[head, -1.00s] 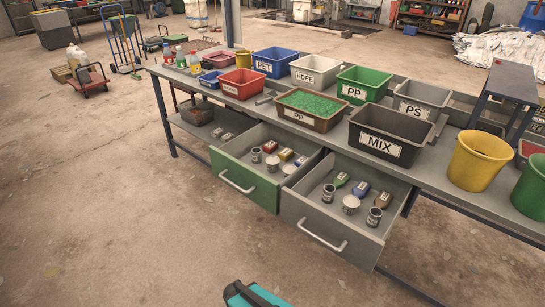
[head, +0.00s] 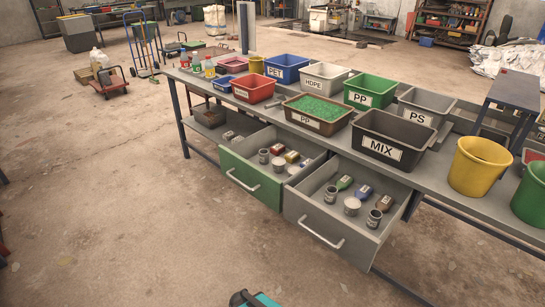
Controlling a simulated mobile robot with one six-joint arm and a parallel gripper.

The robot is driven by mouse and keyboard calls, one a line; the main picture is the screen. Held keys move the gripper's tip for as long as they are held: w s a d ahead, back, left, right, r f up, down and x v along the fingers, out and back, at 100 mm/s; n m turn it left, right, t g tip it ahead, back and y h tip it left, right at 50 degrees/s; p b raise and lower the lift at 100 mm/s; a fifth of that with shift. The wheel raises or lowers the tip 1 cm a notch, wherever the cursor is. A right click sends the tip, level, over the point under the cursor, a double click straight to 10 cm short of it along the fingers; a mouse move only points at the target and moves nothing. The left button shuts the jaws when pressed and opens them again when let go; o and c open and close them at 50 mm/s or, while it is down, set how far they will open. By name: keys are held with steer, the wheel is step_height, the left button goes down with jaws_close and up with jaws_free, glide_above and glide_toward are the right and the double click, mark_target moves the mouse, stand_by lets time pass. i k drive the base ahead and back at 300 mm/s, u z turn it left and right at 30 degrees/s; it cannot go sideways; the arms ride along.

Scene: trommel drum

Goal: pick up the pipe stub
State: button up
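I cannot make out a pipe stub with certainty. A small grey piece (head: 273,102) lies on the workbench (head: 455,184) between the red bin and the brown tray, too small to identify. Two drawers stand open under the bench. The green-fronted drawer (head: 250,181) and the grey drawer (head: 322,223) hold several small cans, pots and bottles.
Labelled bins line the bench, among them the black MIX bin (head: 390,143) and the brown PP tray (head: 317,114) of green granules. Yellow (head: 478,166) and green buckets stand at right. A teal object (head: 257,300) shows at the bottom edge.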

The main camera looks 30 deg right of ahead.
mark_target(263, 153)
steer(key=u, duration=0.1)
steer(key=i, duration=0.95)
steer(key=z, duration=0.05)
